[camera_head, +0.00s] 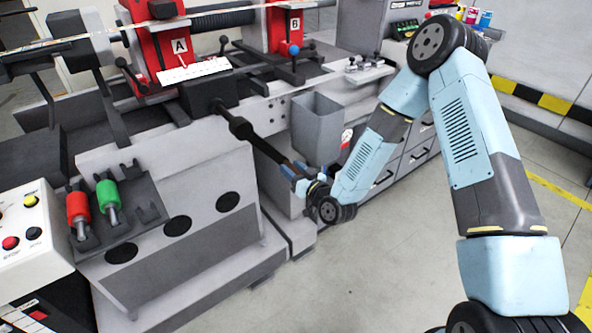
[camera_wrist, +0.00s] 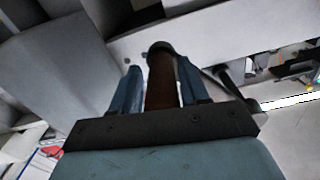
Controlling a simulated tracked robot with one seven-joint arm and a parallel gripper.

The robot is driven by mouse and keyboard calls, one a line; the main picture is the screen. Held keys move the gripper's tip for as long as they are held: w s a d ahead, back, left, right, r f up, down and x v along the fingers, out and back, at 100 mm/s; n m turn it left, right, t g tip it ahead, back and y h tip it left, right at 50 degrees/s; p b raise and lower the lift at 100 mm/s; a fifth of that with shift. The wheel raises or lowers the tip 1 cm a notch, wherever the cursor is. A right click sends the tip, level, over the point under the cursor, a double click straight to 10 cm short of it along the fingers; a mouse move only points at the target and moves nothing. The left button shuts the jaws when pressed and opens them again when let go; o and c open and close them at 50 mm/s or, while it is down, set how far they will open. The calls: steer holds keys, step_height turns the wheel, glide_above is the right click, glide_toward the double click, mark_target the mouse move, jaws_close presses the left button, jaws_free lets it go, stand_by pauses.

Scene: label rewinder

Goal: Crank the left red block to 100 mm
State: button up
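The left red block (camera_head: 144,45), marked A, stands on the rewinder's rails at the upper left. A white scale strip (camera_head: 195,70) lies in front of it; its marks are too small to read. A dark crank (camera_head: 240,127) sticks out from the machine's front, with its handle slanting down to the right. My gripper (camera_head: 294,170) is at the handle's lower end. In the wrist view the brown handle grip (camera_wrist: 161,85) lies between the two blue fingers of my gripper (camera_wrist: 158,72). Thin bright gaps show on both sides, so the fingers appear open around it.
A second red block (camera_head: 285,30), marked B, stands further right. A grey bin (camera_head: 317,127) is just behind the handle and close to my arm. Red and green rollers (camera_head: 107,195) sit in a rack at the left. The floor in front is clear.

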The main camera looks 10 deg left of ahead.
jaws_close()
